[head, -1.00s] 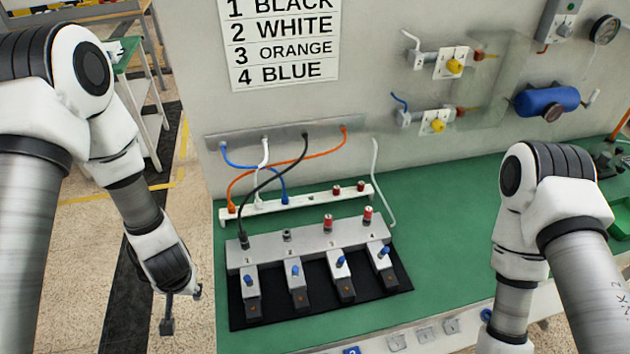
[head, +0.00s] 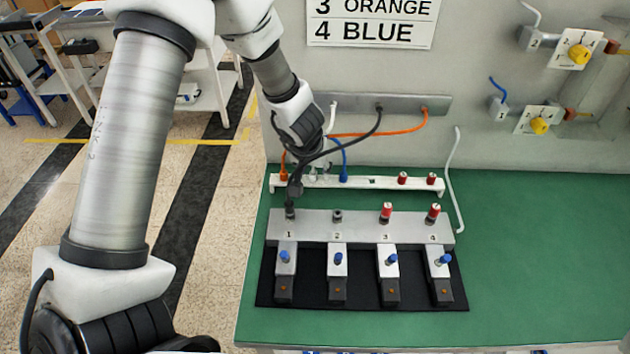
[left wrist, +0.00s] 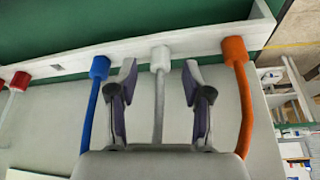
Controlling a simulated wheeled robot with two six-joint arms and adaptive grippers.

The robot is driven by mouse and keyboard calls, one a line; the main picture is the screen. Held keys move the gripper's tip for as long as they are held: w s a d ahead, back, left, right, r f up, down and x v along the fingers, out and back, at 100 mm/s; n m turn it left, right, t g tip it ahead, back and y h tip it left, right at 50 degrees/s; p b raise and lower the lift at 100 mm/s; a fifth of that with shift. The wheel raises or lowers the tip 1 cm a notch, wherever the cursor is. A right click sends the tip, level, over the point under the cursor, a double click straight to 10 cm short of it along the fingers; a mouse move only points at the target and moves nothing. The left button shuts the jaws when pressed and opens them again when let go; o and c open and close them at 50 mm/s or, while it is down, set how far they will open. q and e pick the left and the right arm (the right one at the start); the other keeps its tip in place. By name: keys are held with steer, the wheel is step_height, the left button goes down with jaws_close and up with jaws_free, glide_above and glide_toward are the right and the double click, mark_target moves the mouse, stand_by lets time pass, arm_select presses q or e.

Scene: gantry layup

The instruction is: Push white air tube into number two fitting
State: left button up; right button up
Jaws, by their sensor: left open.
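The white air tube (head: 333,108) comes down from the back plate and passes behind my left wrist. In the left wrist view its white end piece (left wrist: 160,58) sits in the white holding rail, between the blue and orange tubes. My left gripper (head: 318,172) is at the rail. In the left wrist view its open fingers (left wrist: 160,70) stand on either side of the white tube, with gaps on both sides. The number two fitting (head: 337,216) on the grey manifold (head: 361,228) is empty on top. My right gripper is out of view.
The black tube (head: 350,143) goes into fitting one and crosses close to my left gripper. The blue tube (head: 343,160) and orange tube (head: 284,165) stand in the rail (head: 361,181). Red plugs (head: 386,212) sit in fittings three and four. The green bench (head: 540,260) is clear at right.

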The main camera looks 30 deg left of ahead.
arm_select(q)
steer(key=shift+w+f, duration=0.2)
steer(key=shift+w, duration=0.05)
steer(key=shift+s+r, duration=0.2)
steer(key=shift+s, duration=0.05)
steer(key=c, duration=0.4)
steer(key=shift+s, duration=0.15)
jaws_close()
steer(key=shift+r, duration=0.1)
